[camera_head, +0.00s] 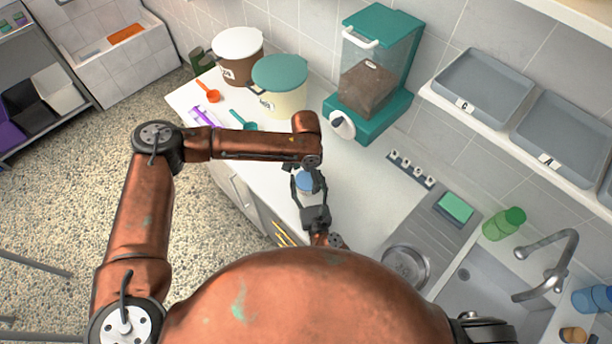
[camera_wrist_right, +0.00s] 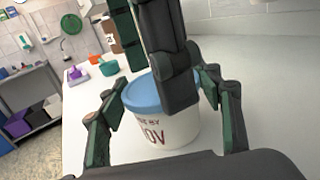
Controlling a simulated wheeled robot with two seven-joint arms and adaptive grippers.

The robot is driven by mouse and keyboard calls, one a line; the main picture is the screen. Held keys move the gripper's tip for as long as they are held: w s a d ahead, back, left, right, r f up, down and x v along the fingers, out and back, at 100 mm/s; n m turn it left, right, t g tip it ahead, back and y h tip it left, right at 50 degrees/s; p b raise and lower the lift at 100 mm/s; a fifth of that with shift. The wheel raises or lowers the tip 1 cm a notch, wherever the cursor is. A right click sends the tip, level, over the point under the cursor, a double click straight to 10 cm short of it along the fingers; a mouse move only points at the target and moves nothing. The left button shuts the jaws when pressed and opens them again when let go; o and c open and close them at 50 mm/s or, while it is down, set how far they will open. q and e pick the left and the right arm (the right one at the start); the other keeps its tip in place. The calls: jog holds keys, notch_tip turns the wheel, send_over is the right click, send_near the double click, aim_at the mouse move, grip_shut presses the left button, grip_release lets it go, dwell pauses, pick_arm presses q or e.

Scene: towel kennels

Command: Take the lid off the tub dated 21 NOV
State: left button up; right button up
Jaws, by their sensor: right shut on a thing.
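A small white tub (camera_wrist_right: 172,132) with a blue lid (camera_wrist_right: 146,92) stands on the white counter. Its label reads "BY" and "NOV" in dark red; the day number cannot be read. The lid sits on the tub and also shows in the head view (camera_head: 305,182). My right gripper (camera_head: 306,184) is shut on the tub, one finger on each side in the right wrist view. My left gripper (camera_wrist_right: 165,85) points down from above, right at the lid, and hides part of it. In the head view my left arm largely covers its fingers, so their opening is unclear.
A cream tub with a teal lid (camera_head: 279,72), a brown tub with a white lid (camera_head: 238,45) and a teal dispenser (camera_head: 375,50) stand behind. Scoops (camera_head: 207,90) lie left. A steel bowl (camera_head: 404,264) and sink (camera_head: 490,285) are right.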

pick_arm(q)
jog(key=c, duration=1.1)
jog(key=shift+r, duration=0.1)
jog(key=shift+d+r, duration=0.1)
jog(key=shift+r, duration=0.7)
jog(key=shift+c, duration=0.2)
pick_arm(e)
jog(key=shift+d+f, duration=0.1)
jog(key=shift+f, duration=0.1)
pick_arm(q)
jog(key=shift+r, duration=0.2)
grip_shut()
pick_arm(e)
jog(key=shift+f, duration=0.1)
pick_arm(q)
jog(key=shift+s, duration=0.1)
pick_arm(e)
jog(key=shift+s, duration=0.1)
